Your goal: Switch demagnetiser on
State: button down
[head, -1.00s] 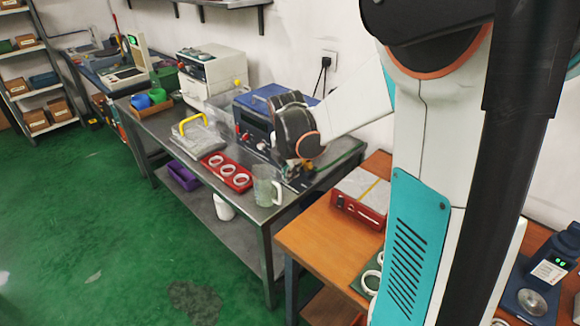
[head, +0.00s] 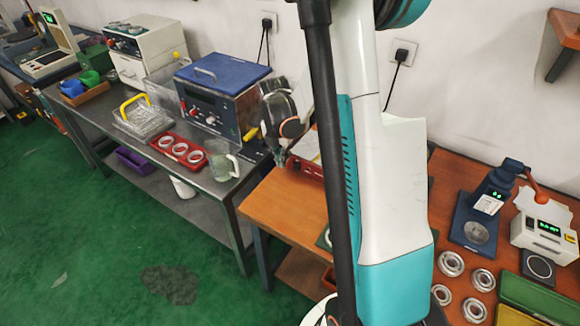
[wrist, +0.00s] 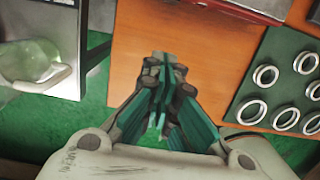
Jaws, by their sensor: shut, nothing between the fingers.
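The demagnetiser, which I take to be the low red box with a grey top (head: 304,147), sits at the back of the wooden bench. My arm hides its right part in the head view, and its switch cannot be made out. Its red front edge also shows at the top of the wrist view (wrist: 240,10). My gripper (head: 281,158) points down just left of the box, over the left part of the wooden bench. In the wrist view my gripper (wrist: 164,70) is shut and empty, with bare wood ahead of the fingertips, apart from the box.
A green mat with several rings (wrist: 283,82) lies to the right in the wrist view. A glass jug (head: 222,164) and red ring tray (head: 179,150) stand on the metal bench to the left. A gap separates the benches. Instruments and bearings (head: 451,264) are at the right.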

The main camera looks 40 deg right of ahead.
aim_at(296, 166)
jog(key=f+b, duration=0.1)
jog(key=f, duration=0.2)
jog(key=f+b, duration=0.1)
jog(key=f, duration=0.3)
jog(key=d+f+b, duration=0.1)
jog(key=f, duration=0.2)
jog(key=shift+w+d+f, duration=0.1)
jog(key=shift+w+f, duration=0.05)
jog(key=shift+w, duration=0.1)
jog(key=shift+w+d+b, duration=0.2)
jog(key=shift+d+b, duration=0.1)
jog(key=shift+d, duration=0.3)
jog(key=shift+w+d+b, duration=0.2)
jog(key=shift+d+b, duration=0.05)
jog(key=shift+d, duration=0.35)
jog(key=shift+w+d, duration=0.25)
jog(key=shift+d, duration=0.4)
jog(key=shift+w+d+f+b, duration=0.1)
jog(key=shift+d+f+b, duration=0.15)
jog(key=shift+b, duration=0.3)
jog(key=shift+r, duration=0.2)
